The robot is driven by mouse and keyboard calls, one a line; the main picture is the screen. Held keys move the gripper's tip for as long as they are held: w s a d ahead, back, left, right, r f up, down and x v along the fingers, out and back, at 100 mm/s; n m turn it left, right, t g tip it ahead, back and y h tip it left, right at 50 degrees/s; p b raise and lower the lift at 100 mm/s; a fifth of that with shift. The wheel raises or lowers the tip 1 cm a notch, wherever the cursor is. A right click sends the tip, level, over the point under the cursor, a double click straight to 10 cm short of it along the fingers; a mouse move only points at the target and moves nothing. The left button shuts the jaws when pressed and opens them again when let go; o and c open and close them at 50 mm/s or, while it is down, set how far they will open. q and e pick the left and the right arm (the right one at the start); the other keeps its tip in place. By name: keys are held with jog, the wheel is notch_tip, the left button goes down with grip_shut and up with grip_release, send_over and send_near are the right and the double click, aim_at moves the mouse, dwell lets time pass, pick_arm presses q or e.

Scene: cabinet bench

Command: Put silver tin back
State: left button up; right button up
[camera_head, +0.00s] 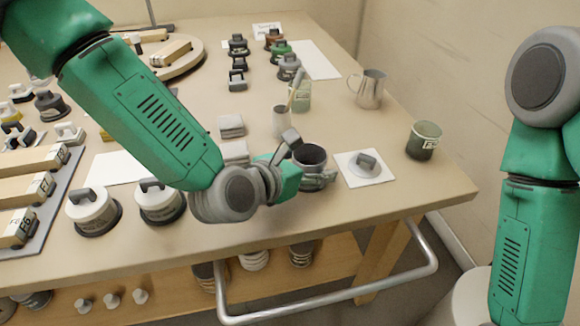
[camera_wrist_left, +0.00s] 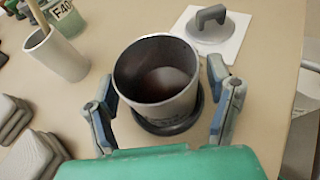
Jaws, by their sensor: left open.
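The silver tin (camera_head: 311,158) stands upright and open-topped near the front edge of the bench. In the left wrist view the tin (camera_wrist_left: 158,75) has a brownish content inside and stands on a dark round base (camera_wrist_left: 180,125). My left gripper (camera_head: 316,177) is open, with its fingers on either side of the tin; the wrist view shows a finger at each side (camera_wrist_left: 165,105), with no clear grip on it. A grey lid with a handle (camera_head: 366,162) lies on a white card to the right. My right gripper is out of view.
A dark green labelled tin (camera_head: 424,141) and a metal jug (camera_head: 368,90) stand to the right and behind. A cup with a wooden stick (camera_head: 282,121) and stacked grey pieces (camera_head: 233,126) are close behind the left gripper. Two white lidded canisters (camera_head: 160,201) stand at left.

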pick_arm(q)
jog(key=p+v, duration=0.1)
jog(key=v, duration=0.9)
jog(key=shift+s+a+p, duration=0.1)
jog(key=shift+a+p, duration=0.05)
jog(key=shift+p, duration=0.25)
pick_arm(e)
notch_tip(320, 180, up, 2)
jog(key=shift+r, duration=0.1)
